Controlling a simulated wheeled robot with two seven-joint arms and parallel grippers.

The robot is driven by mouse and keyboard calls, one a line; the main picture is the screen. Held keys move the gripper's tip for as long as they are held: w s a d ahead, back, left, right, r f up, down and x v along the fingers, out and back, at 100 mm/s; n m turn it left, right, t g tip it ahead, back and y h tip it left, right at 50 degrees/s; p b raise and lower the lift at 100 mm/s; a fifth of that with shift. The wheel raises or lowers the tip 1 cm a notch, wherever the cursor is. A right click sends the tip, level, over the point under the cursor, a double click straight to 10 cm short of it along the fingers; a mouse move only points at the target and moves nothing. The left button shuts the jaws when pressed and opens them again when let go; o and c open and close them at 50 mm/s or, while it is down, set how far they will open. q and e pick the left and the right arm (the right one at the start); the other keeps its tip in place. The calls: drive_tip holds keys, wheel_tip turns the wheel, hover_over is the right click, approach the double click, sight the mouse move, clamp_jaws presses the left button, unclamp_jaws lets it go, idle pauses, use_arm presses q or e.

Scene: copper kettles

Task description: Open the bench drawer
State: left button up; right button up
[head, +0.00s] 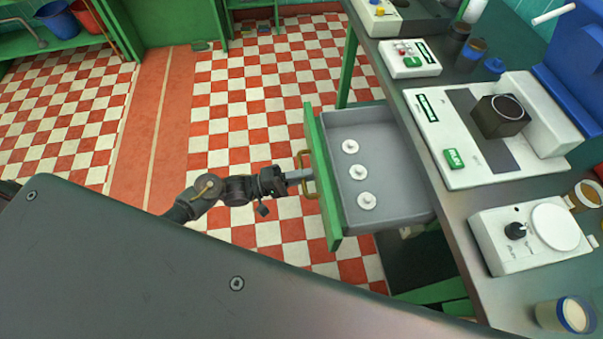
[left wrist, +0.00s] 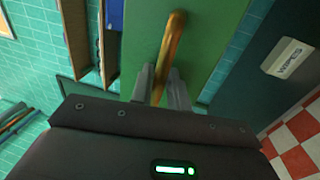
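The bench drawer (head: 375,222) is pulled well out from under the bench, its grey inside showing. Its green front (head: 322,180) carries a brass handle (head: 303,160). Three small white round pieces lie in the drawer. My left gripper (head: 303,177) is at the handle, coming from the left. In the left wrist view its fingers (left wrist: 163,88) are on both sides of the brass bar (left wrist: 172,42), closed on it as far as I can see. My right gripper is in neither view.
The bench top (head: 460,205) bears a white device with a dark block (head: 500,116), a white dial unit (head: 530,235) and jars. Checkered floor (head: 240,100) left of the drawer is clear. Green shelving with buckets (head: 57,18) stands at the far left.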

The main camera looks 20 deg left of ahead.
use_arm(q)
drive_tip(key=shift+a, duration=0.1)
